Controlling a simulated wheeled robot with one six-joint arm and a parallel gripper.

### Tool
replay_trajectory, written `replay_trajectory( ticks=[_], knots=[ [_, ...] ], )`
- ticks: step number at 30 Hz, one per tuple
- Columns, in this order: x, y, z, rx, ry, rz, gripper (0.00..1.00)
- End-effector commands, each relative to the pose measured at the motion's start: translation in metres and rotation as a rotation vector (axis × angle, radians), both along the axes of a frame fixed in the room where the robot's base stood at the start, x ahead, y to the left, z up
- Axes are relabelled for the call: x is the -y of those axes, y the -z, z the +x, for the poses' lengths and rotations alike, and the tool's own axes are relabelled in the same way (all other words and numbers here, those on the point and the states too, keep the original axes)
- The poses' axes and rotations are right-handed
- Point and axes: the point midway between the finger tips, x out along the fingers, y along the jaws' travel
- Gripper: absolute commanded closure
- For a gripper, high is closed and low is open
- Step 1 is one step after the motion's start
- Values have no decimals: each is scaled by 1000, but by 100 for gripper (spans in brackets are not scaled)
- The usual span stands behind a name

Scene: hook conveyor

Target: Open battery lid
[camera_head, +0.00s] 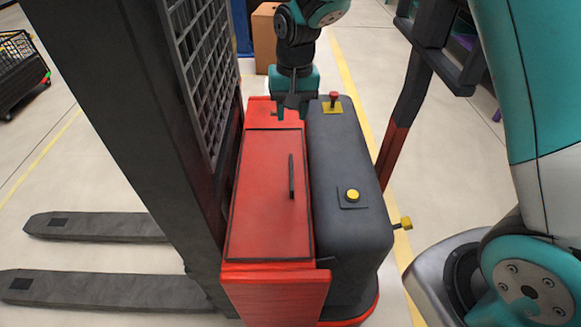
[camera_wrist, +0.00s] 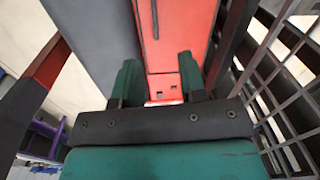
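The battery lid (camera_head: 262,195) is a long red panel with a dark outline on top of the truck body, and it lies closed. A thin black handle (camera_head: 292,176) stands on its right part. The lid also shows in the wrist view (camera_wrist: 182,40), with the handle (camera_wrist: 155,18) at the top. My gripper (camera_head: 292,112) is at the far end of the lid, beyond the handle and apart from it. In the wrist view my gripper (camera_wrist: 158,80) has its two green fingers spread, with nothing between them.
A dark grey housing (camera_head: 345,235) with a red button (camera_head: 334,97) and a yellow button (camera_head: 352,195) stands right of the lid. A dark mast with a mesh guard (camera_head: 203,60) rises close on the left. Forks (camera_head: 110,228) extend left. A cardboard box (camera_head: 264,38) stands behind.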

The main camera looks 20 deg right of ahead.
Motion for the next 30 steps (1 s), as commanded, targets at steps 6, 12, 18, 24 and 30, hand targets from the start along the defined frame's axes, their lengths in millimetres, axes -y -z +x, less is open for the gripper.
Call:
replay_trajectory(
  ticks=[6,12,18,24,30],
  knots=[
    [10,43,31,-15,122,-53,62],
    [10,65,32,-19,130,-58,62],
    [10,108,31,-21,128,-58,62],
    [9,154,31,-19,127,-57,62],
    [9,193,31,-17,126,-57,62]
  ],
)
